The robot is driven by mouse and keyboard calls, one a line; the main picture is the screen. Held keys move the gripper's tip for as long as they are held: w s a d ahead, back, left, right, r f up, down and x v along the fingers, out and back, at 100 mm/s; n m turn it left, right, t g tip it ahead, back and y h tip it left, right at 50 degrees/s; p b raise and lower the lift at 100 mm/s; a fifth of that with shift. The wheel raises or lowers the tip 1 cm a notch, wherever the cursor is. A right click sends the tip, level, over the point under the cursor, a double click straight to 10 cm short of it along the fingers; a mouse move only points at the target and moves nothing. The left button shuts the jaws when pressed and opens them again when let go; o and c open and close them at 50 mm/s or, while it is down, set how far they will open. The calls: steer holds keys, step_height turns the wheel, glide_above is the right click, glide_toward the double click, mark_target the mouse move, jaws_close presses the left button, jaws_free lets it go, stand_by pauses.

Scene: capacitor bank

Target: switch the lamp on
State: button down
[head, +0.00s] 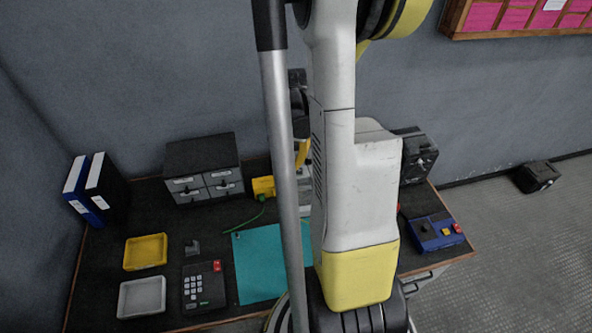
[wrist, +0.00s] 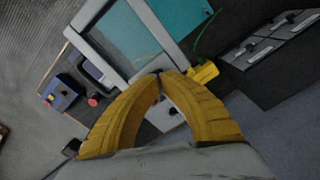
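I cannot clearly make out a lamp in either view; my arm covers the middle and back of the bench in the head view. My gripper (wrist: 159,74) shows in the wrist view as two curved yellow fingers whose tips meet, with nothing seen held. Beyond the gap between the fingers is a pale panel (wrist: 166,115) with small dark and orange marks, partly hidden. Whether it belongs to the lamp I cannot tell. In the head view only a sliver of the gripper shows behind my arm, above the back of the bench.
A blue control box (head: 435,232) with coloured buttons stands at the bench's right. A yellow box (head: 263,187) with a green cable sits beside the drawer unit (head: 203,167). A teal mat (head: 262,268), keypad (head: 203,287), trays and binders occupy the left and front. A dark box (head: 416,156) stands back right.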

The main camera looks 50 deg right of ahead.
mark_target(291, 170)
steer(key=shift+f+b, duration=0.9)
steer(key=shift+f, duration=0.05)
steer(key=shift+r, duration=0.1)
stand_by(0.4)
steer(key=shift+r+p, duration=2.45)
steer(key=shift+r, duration=1)
steer(key=a+f+n+t+b, duration=0.3)
steer(key=a+n+b, duration=0.4)
steer(key=a+b, duration=0.3)
steer(key=a+f+n+t+b, duration=0.3)
steer(key=a+n+b, duration=0.4)
steer(key=a, duration=1.2)
steer(key=w+t+b, duration=0.1)
steer(key=b, duration=0.3)
steer(key=shift+a+f, duration=0.2)
steer(key=shift+a, duration=0.1)
